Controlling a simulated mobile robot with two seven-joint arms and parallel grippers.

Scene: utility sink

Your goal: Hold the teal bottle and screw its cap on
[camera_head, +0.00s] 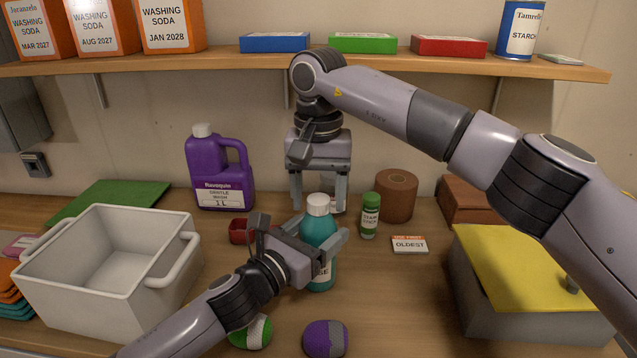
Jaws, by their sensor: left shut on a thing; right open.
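The teal bottle (319,229) stands upright on the counter near the middle of the head view. A white cap (318,204) sits at its top; I cannot tell how tightly it is seated. My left gripper (323,250) is shut around the bottle's body from the left and front, hiding part of its label. Something small and pale shows between those fingers, partly hidden by the cap.
A green stain stick (370,216) and a brown roll (397,196) stand to the right. A purple jug (219,172) and red dish (240,231) are left. A white tub (105,270) and yellow-lidded box (525,265) flank the workspace. A shelf (400,64) runs above.

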